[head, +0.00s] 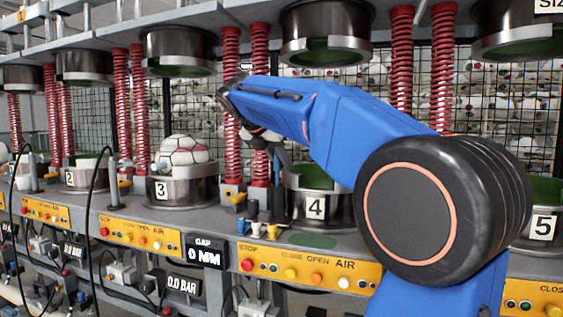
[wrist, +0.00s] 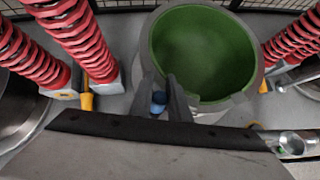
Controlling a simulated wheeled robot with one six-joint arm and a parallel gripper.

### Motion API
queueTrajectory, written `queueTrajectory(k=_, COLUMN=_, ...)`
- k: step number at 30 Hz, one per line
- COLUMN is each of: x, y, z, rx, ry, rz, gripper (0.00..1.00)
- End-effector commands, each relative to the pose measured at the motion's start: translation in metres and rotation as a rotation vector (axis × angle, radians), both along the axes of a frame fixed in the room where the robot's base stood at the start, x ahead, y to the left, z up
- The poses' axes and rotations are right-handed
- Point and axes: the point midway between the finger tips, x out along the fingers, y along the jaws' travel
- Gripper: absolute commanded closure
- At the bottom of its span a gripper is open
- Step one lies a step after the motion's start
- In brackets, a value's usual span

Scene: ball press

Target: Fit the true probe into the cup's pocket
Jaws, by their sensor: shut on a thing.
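My gripper (wrist: 160,82) shows in the wrist view with its two dark fingers shut on a small blue probe (wrist: 158,98). Most of the probe is hidden between the fingers. The fingertips are at the near rim of a grey cup with a green lining (wrist: 205,50), which looks empty. In the head view this is the cup marked 4 (head: 315,210), partly behind my blue arm. I cannot tell whether the probe touches the cup, and its pocket is not clear in either view.
Small blue (head: 242,226) and yellow (head: 253,229) pieces stand on the deck left of cup 4. Red springs (head: 260,100) rise behind them. Cup 3 (head: 183,188) holds a ball (head: 184,150). A press head (head: 325,35) hangs above cup 4. A yellow button panel (head: 310,270) runs along the front.

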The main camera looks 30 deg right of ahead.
Motion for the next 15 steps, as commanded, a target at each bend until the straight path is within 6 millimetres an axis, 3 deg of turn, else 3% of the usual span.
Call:
queueTrajectory(k=2, x=0.0001, y=0.0, z=-0.0011, rx=0.001, ry=0.003, rz=-0.001, gripper=1.0)
queueTrajectory(k=3, x=0.0001, y=0.0, z=-0.0011, rx=0.001, ry=0.003, rz=-0.001, gripper=0.77)
queueTrajectory(k=5, x=0.0, y=0.0, z=-0.0014, rx=0.001, ry=0.003, rz=-0.001, gripper=0.63)
queueTrajectory(k=15, x=-0.0008, y=0.0001, z=-0.0021, rx=0.002, ry=0.006, rz=-0.002, gripper=0.62)
